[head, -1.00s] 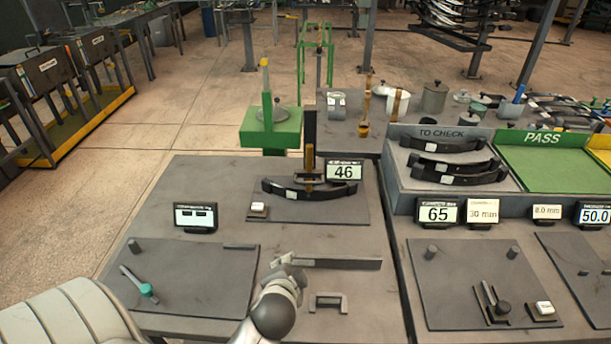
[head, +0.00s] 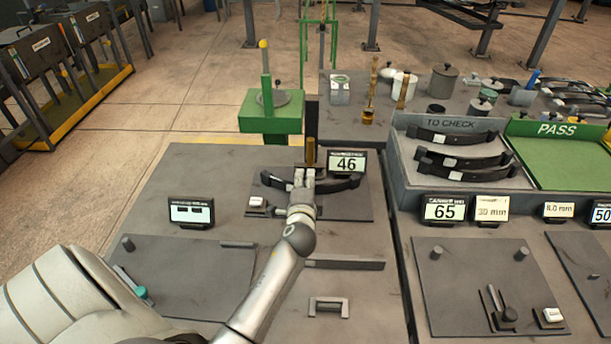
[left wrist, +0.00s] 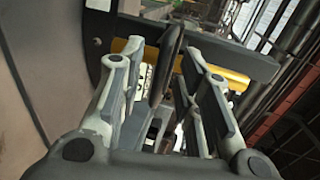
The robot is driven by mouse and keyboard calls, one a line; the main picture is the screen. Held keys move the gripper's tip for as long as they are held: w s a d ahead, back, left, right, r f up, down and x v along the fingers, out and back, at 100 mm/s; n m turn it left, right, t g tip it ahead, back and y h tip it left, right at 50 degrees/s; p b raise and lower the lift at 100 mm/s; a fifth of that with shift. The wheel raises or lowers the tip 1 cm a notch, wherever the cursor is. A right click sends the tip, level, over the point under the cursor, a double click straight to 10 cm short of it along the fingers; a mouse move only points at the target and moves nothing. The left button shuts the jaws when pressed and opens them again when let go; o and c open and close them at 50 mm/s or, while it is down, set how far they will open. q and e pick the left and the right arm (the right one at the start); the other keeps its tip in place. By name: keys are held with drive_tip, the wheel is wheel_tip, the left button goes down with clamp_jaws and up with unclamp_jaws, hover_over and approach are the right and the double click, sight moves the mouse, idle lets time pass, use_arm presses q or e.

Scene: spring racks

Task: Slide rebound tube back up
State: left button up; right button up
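A brass-coloured upright piece (head: 310,152), which looks like the rebound tube, stands against a dark post (head: 311,118) on the tester plate. A black curved spring (head: 340,184) lies across its foot, beside a display (head: 346,163) reading 46. My left gripper (head: 304,177) is in front of the post, over the spring's middle, and hides the tube's lower part. In the left wrist view, its fingers (left wrist: 165,88) are spread apart. A dark rounded part (left wrist: 168,62) shows between them, and a yellow bar (left wrist: 236,80) crosses behind. I cannot tell whether the fingers touch anything. My right gripper is out of view.
A small white-topped button (head: 256,202) sits left of the spring. A TO CHECK tray (head: 404,172) with several springs and a green PASS tray (head: 550,165) are on the right. A low bracket (head: 328,305) is in front.

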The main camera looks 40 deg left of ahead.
use_arm(q)
drive_tip(key=shift+r+x, duration=0.2)
drive_tip(key=shift+x, duration=0.75)
drive_tip(key=shift+w+a+f, duration=0.1)
drive_tip(key=shift+w+f, duration=0.1)
drive_tip(key=c, duration=0.7)
clamp_jaws()
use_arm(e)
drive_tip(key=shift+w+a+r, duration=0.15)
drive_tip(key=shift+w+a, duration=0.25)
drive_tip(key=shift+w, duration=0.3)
